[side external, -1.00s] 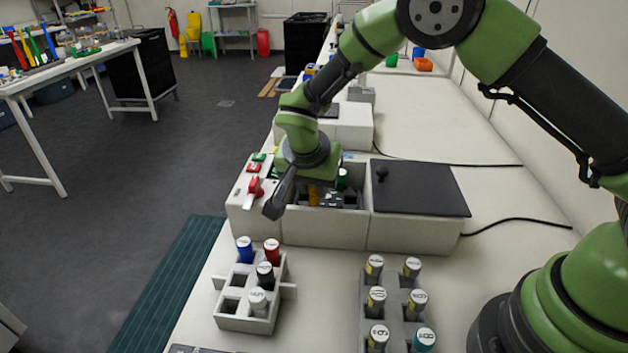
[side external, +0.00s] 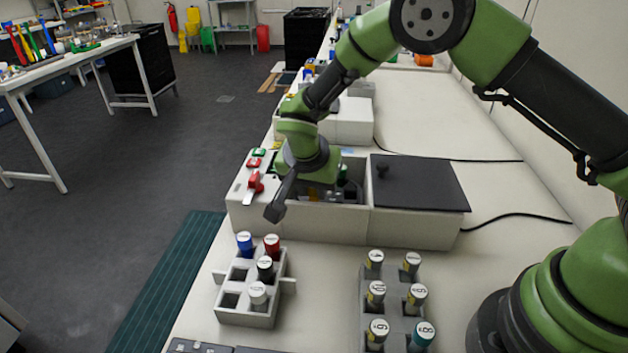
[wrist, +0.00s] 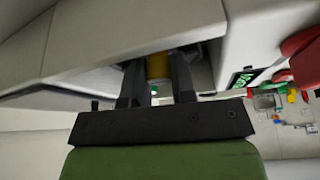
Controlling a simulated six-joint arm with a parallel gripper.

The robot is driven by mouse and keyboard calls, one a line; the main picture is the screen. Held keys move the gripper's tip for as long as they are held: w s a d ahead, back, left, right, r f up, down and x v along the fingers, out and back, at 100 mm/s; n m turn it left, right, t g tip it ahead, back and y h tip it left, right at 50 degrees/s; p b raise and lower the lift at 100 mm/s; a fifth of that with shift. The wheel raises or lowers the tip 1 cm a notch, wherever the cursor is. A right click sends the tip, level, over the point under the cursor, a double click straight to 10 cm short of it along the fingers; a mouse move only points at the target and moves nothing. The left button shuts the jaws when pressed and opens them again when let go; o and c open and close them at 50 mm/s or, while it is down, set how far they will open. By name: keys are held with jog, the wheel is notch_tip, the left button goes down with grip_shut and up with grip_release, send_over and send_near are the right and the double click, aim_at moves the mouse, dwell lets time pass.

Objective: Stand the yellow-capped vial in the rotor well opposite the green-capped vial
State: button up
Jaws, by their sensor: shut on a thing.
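My gripper (wrist: 156,68) is shut on the yellow-capped vial (wrist: 158,66); the yellow shows between the two dark fingers in the wrist view. In the side view my gripper is down in the open chamber of the white centrifuge-like box (side external: 325,226), and its wrist covers most of the vial. The green-capped vial (side external: 342,174) stands in the chamber just right of my gripper, partly hidden. The rotor is mostly hidden by my wrist and the chamber wall, so I cannot tell whether the held vial is in a well.
A dark lid (side external: 420,184) lies over the box's right part. A red lever (side external: 254,186) and buttons are at its left. In front are a rack (side external: 243,319) with blue, red, black and white caps, and a grey rack (side external: 395,322) with several vials. The bench between them is clear.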

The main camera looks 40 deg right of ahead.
jog(key=shift+f, duration=0.45)
jog(key=o, duration=0.8)
jog(key=shift+r, duration=3.5)
